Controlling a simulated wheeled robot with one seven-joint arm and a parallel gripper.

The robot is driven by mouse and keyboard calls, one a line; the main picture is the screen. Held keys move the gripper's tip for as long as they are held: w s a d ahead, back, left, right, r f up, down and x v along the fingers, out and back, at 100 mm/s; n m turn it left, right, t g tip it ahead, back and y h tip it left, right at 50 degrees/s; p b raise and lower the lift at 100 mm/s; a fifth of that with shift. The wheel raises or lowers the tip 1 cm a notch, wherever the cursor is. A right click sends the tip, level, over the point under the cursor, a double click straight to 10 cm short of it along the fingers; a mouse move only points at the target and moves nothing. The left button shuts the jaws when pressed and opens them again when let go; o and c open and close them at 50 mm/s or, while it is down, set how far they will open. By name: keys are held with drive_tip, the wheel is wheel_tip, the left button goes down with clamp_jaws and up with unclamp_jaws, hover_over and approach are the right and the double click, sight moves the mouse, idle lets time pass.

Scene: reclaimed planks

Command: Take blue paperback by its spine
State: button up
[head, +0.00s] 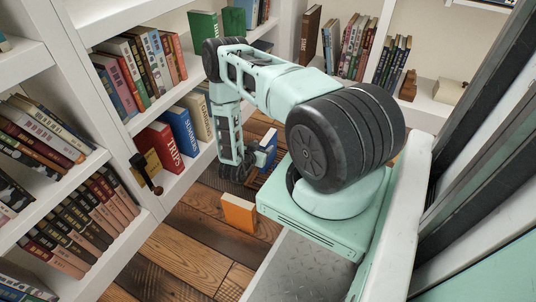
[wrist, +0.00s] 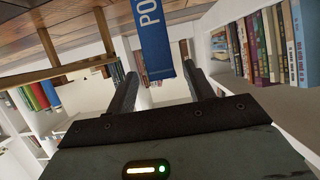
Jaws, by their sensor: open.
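A blue paperback (head: 269,148) stands upright, partly hidden behind my arm in the head view. In the wrist view a blue spine (wrist: 152,38) with white letters "PO" hangs down from the top edge of the picture. My gripper (wrist: 155,68) is open, with one dark finger on each side of the lower end of that spine. Gaps show on both sides, so no finger appears to touch it. How deep the book sits between the fingers I cannot tell. In the head view the fingers are mostly hidden by my own wrist.
An orange book (head: 238,212) stands alone on the plank floor (head: 185,250). White shelves (head: 122,150) full of books line the left side; a blue "Summers" book (head: 180,130) and a red "Trips" book (head: 158,148) stand near my arm. Books (wrist: 262,45) line a shelf at the wrist view's right.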

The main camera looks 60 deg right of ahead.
sight(265, 142)
drive_tip(key=b+x, duration=0.2)
drive_tip(key=x, duration=0.2)
drive_tip(key=shift+w+d+b, duration=0.2)
drive_tip(key=shift+b, duration=0.1)
clamp_jaws()
